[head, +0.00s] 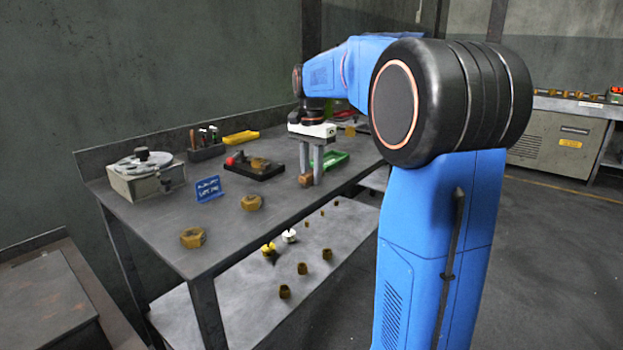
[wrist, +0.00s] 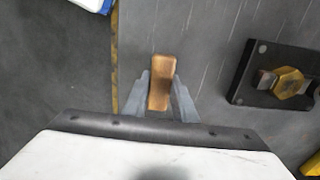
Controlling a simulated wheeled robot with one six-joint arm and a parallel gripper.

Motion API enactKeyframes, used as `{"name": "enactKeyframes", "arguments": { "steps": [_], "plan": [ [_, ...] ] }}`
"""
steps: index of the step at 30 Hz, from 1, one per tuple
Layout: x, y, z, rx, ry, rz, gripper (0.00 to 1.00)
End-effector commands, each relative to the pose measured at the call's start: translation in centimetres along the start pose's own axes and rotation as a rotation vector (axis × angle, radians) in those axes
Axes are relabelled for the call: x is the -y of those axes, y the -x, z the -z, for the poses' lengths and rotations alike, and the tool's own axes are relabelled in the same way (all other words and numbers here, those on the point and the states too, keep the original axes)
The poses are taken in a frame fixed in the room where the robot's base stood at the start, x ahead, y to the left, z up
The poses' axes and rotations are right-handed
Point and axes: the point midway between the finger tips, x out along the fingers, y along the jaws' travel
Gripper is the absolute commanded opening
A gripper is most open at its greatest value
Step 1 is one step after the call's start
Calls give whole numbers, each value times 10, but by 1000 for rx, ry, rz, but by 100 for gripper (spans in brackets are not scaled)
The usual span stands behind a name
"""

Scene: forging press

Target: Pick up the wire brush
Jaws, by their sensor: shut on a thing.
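The wire brush shows as a small brown wooden block in the wrist view (wrist: 159,84) and in the head view (head: 306,181). Its bristles are hidden. My gripper (head: 312,182) points down over the front part of the workbench (head: 225,230), with its two grey fingers on either side of the block. In the wrist view my gripper (wrist: 160,100) is shut on the block, which sticks out past the fingertips. I cannot tell whether the block touches the bench top.
A black fixture (head: 262,175) with a brass hex part stands left of my gripper, and a green tray (head: 330,159) behind it. Brass nuts (head: 193,237), a blue sign (head: 208,189) and a grey device (head: 147,178) are farther left. The bench's front edge is close by.

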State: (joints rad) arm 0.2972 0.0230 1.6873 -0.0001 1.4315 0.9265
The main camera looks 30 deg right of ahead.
Motion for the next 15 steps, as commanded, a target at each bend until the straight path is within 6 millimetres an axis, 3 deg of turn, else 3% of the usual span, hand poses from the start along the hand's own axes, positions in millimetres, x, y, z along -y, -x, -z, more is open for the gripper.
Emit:
{"name": "enactKeyframes", "arguments": {
  "steps": [8,15],
  "plan": [
    [0,8,0,-1,0,2,0],
    [1,47,0,-2,0,3,0]
  ]
}}
